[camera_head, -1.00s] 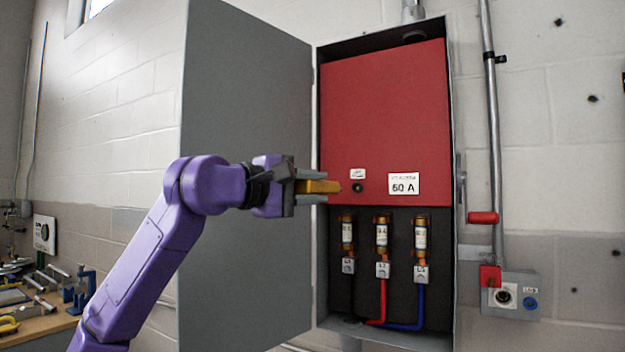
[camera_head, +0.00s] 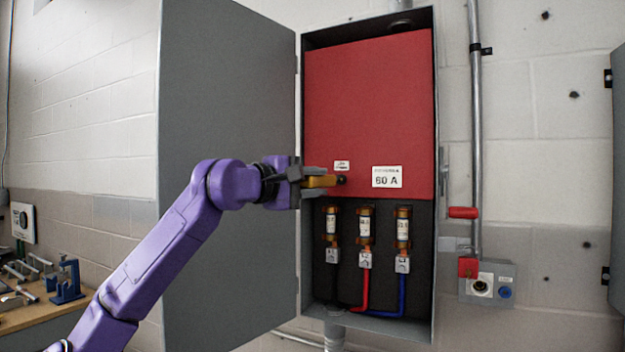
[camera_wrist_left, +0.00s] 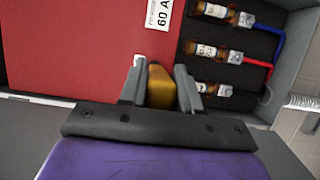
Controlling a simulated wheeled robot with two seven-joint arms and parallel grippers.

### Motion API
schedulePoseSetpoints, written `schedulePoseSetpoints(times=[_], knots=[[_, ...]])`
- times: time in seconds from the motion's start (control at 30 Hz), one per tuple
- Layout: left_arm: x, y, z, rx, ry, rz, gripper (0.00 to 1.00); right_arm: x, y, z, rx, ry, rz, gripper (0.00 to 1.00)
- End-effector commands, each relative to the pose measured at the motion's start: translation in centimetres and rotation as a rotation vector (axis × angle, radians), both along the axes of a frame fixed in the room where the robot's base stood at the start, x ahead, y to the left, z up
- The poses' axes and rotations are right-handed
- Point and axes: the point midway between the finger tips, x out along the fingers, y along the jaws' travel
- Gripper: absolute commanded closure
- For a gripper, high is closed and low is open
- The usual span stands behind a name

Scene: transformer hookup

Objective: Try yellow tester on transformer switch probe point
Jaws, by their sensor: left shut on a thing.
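My left gripper (camera_head: 312,183) is shut on the yellow tester (camera_head: 320,182), which points right at the red panel. The tester also shows between the fingers in the left wrist view (camera_wrist_left: 160,88). The transformer switch (camera_head: 370,110) is an open grey box with a red inner panel. The dark round probe point (camera_head: 342,180) sits low on the panel, under a small white label. In the head view the tester's tip is at the probe point's left edge; I cannot tell whether they touch. In the wrist view the tester hides the probe point. My right gripper is not in view.
The box's grey door (camera_head: 228,130) stands open to the left, behind my arm. Several fuses (camera_head: 366,225) with cables sit below the red panel. A red-handled lever (camera_head: 462,212) is on the box's right side. A workbench (camera_head: 40,312) with tools stands at the lower left.

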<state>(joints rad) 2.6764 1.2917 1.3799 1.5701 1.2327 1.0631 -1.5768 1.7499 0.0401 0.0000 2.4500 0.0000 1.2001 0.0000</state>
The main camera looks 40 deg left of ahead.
Motion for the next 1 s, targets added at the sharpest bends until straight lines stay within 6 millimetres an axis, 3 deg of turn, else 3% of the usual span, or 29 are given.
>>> schedulePoseSetpoints(times=[1.0], knots=[[0.57,0.14,0.03,0.000,0.001,-0.001,0.98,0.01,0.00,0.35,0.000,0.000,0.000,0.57]])
